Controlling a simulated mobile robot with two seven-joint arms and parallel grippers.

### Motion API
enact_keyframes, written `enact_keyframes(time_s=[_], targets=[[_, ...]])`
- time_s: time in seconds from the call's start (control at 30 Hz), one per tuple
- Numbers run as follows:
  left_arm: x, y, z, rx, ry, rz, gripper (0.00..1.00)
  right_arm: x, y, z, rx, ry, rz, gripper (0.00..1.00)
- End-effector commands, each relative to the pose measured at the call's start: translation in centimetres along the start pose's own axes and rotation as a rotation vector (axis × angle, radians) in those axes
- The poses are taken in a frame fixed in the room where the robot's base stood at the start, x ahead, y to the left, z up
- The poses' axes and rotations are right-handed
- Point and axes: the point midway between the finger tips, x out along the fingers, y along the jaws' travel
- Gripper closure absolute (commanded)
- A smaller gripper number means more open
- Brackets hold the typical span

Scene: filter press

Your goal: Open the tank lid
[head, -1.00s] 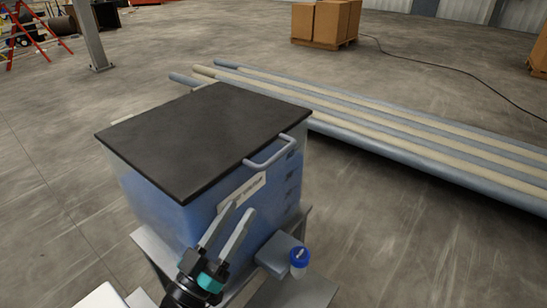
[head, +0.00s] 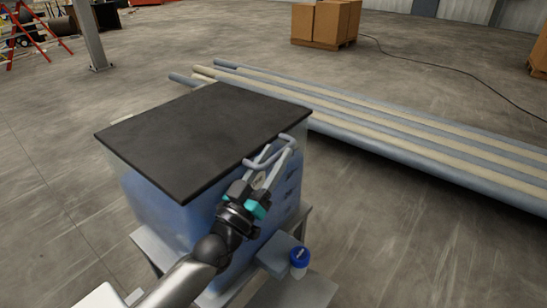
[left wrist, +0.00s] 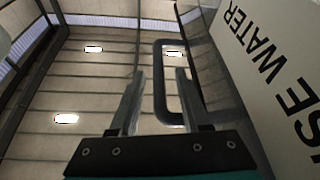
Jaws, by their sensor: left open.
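The tank (head: 165,218) is a translucent box with blue contents, closed by a flat dark lid (head: 200,135). A grey U-shaped handle (head: 285,160) sticks out from the lid's front right edge. My left gripper (head: 276,150) is at this handle with its jaws open and partly covers it. In the left wrist view, the handle (left wrist: 160,85) shows as a loop, its outer bar between the two open fingers (left wrist: 160,74) and apart from them. The tank's label beside it reads "SE WATER" in part. My right gripper is not in view.
The tank stands on a grey metal stand (head: 150,252). Long pipes (head: 400,130) lie on the floor behind. Cardboard boxes (head: 325,24) stand far back.

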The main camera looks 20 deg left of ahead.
Motion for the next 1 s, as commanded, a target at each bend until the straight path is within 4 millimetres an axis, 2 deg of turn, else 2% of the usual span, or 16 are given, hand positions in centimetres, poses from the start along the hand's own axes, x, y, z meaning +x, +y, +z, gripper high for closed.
enact_keyframes(time_s=[0.3, 0.7, 1.0], targets=[[0.18, 0.02, 0.02, 0.000, -0.001, 0.000, 0.54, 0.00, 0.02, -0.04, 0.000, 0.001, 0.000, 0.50], [0.16, 0.01, 0.01, 0.000, 0.000, 0.000, 0.99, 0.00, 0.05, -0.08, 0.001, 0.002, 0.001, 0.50], [0.16, 0.01, -0.01, 0.001, 0.000, 0.000, 1.00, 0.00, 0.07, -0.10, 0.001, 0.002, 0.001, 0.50]])
